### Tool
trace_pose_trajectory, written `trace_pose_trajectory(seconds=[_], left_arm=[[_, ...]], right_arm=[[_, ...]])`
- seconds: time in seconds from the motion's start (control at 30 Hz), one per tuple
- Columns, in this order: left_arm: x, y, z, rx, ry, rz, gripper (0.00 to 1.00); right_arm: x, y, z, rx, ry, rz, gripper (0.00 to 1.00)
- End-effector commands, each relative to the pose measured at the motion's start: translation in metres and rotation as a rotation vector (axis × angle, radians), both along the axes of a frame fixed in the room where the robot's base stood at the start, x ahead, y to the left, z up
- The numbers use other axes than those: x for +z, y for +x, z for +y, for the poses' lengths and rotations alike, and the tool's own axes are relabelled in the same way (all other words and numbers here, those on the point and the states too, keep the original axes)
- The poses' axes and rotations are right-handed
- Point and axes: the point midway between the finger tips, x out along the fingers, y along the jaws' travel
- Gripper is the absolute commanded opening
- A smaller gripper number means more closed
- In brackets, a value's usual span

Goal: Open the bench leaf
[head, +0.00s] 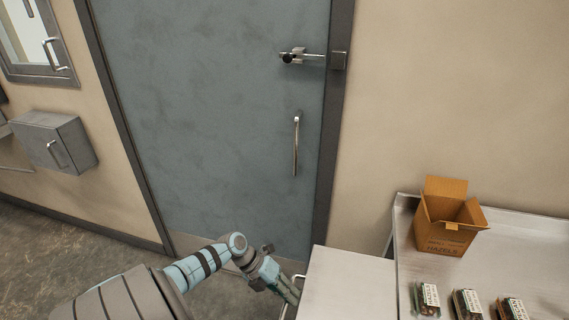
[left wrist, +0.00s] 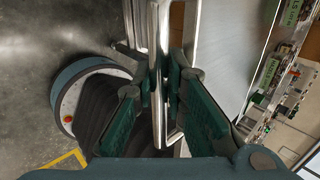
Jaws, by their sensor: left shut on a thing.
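The bench leaf (head: 350,285) is a plain pale metal panel at the left end of the bench (head: 535,245). It also shows in the left wrist view (left wrist: 222,50). A metal bar handle (left wrist: 158,40) runs along its left edge. My left gripper (head: 291,294) is at that edge, and its green fingers (left wrist: 160,88) are shut on the bar, one on each side. The fingertips are partly hidden in the head view, and I cannot tell the leaf's exact tilt. My right gripper is not in view.
An open cardboard box (head: 452,238) and several filled clamshell trays (head: 467,304) stand on the bench. A grey-blue door (head: 220,110) with a latch (head: 303,56) and pull handle (head: 296,146) is behind. Floor (head: 40,250) is clear at the left.

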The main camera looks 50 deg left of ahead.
Motion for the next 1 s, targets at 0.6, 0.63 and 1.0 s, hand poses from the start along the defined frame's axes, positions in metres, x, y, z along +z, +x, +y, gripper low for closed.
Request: trace_pose_trajectory(seconds=[0.6,0.63,1.0], left_arm=[[0.003,0.002,-0.001,0.002,-0.004,-0.009,0.21],[0.003,0.002,-0.001,0.002,-0.004,-0.009,0.21],[0.039,-0.017,0.029,-0.002,0.004,-0.003,0.21]], right_arm=[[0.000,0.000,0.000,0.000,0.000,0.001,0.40],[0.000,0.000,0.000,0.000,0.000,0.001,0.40],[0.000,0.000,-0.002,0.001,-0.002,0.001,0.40]])
